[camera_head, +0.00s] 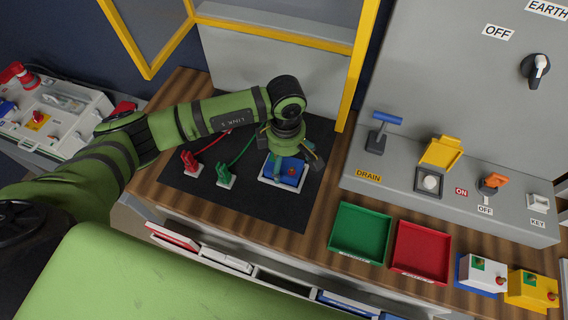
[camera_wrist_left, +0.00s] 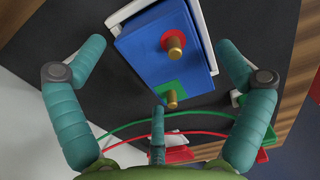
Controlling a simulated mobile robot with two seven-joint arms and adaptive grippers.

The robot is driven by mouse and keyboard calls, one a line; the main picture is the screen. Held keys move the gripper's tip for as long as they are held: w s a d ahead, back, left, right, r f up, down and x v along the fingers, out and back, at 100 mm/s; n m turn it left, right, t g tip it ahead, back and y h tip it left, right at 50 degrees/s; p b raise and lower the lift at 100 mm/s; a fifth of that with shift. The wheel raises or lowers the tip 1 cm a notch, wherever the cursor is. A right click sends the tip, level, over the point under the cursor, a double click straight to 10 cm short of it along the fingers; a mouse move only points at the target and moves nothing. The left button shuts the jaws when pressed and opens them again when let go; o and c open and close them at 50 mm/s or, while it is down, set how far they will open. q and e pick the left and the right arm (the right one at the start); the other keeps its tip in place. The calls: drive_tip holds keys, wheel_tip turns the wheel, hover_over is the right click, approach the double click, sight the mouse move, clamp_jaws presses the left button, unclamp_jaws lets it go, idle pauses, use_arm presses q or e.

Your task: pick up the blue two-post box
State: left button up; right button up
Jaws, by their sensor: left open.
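The blue two-post box (camera_head: 292,170) sits on a white-edged base on the black mat (camera_head: 240,205), partly hidden by my left gripper (camera_head: 286,163). In the left wrist view the blue box (camera_wrist_left: 140,72) shows one brass post on a red patch (camera_wrist_left: 173,43) and one on a green patch (camera_wrist_left: 171,98). My left gripper (camera_wrist_left: 160,50) is open over the box, with its teal fingers apart on either side. I cannot tell whether any finger touches it. My right gripper is not in view.
Red (camera_head: 190,160) and green (camera_head: 225,178) plugs with cables stand left of the box. A green tray (camera_head: 360,232), a red tray (camera_head: 421,250), a white-topped box (camera_head: 484,272) and a yellow box (camera_head: 530,287) lie to the right. A yellow-framed panel stands behind.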

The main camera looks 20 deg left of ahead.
sight(285, 160)
use_arm(q)
drive_tip(key=shift+f, duration=0.1)
drive_tip(key=c, duration=1)
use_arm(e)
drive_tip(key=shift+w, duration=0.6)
use_arm(q)
drive_tip(key=shift+w+r+b, duration=0.1)
drive_tip(key=shift+r+b, duration=0.2)
drive_tip(key=shift+r, duration=0.25)
wheel_tip(285, 160, up, 8)
drive_tip(key=shift+r+b, duration=0.2)
drive_tip(key=shift+b, duration=1.05)
drive_tip(key=shift+r, duration=0.35)
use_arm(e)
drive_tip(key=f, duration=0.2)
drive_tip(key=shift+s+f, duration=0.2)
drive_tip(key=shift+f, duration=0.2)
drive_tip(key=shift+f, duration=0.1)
